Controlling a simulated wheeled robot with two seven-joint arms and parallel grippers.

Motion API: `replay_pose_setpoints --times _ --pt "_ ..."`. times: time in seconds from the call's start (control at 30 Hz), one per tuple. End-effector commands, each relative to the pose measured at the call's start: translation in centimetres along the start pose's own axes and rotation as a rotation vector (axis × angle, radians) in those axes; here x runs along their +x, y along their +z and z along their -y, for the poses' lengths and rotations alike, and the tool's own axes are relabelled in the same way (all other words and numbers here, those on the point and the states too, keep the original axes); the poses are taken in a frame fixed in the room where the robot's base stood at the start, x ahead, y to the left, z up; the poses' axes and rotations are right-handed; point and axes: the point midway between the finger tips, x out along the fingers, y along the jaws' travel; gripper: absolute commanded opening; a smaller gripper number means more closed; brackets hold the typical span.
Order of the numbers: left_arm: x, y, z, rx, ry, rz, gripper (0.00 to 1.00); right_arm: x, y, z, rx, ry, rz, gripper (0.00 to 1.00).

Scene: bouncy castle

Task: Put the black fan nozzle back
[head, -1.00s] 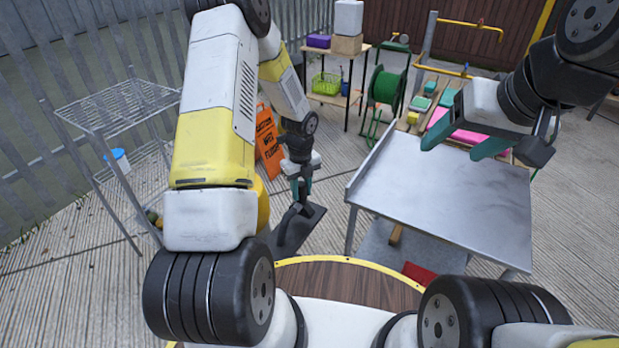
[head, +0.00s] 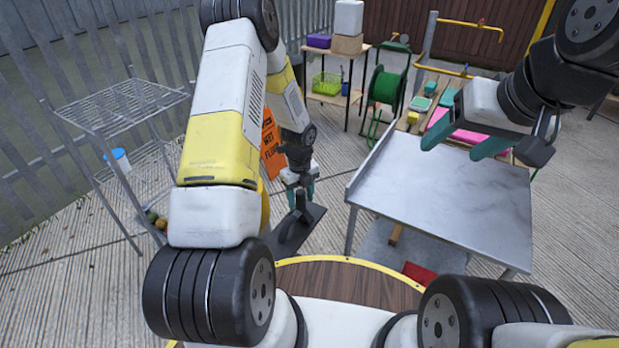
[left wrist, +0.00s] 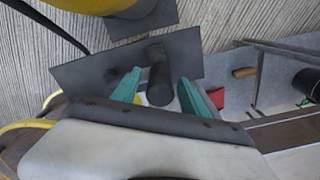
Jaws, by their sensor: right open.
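A black piece, a round tube (left wrist: 160,82) on a flat dark plate (left wrist: 188,55), is below my left gripper; I take the tube to be the fan nozzle. The plate also shows in the head view (head: 312,222), low beside the table. My left gripper (head: 300,195) points down over it. In the left wrist view, its green fingers (left wrist: 160,90) stand on both sides of the tube with visible gaps, so they look open around it. A small round knob (left wrist: 131,75) is on the plate beside the tube. My right gripper (head: 460,143) is open and empty above the metal table.
The metal table (head: 450,195) has a clear top. A wire shelf (head: 125,105) stands at left, an orange floor sign (head: 272,145) behind my left arm. A green reel (head: 383,92) and a small table with boxes are behind. A yellow object (left wrist: 125,6) is close in the wrist view.

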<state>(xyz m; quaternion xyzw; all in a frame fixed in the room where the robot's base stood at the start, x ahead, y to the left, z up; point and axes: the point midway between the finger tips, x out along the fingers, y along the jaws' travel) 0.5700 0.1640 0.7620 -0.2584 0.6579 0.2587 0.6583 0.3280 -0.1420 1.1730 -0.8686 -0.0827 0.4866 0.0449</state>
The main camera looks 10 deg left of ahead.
Motion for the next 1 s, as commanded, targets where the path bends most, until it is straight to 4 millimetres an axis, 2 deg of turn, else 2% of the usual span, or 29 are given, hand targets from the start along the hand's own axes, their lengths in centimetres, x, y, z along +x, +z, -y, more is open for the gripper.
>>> replay_pose_setpoints --times 0.2,0.33,0.7,1.0 --pt "-0.2 0.0 0.0 -0.001 0.0 0.0 0.52 0.0 0.0 0.0 0.0 0.0 0.0 0.68" --pt "-1.4 0.1 0.1 -0.002 -0.003 0.001 0.52 0.0 0.0 0.0 0.0 0.0 0.0 0.68" --pt "-9.0 0.1 0.0 -0.003 -0.003 0.002 0.52 0.0 0.0 0.0 0.0 0.0 0.0 0.68" --pt "-12.6 0.0 0.0 -0.016 -0.003 0.004 0.52 0.0 0.0 0.0 0.0 0.0 0.0 0.68"
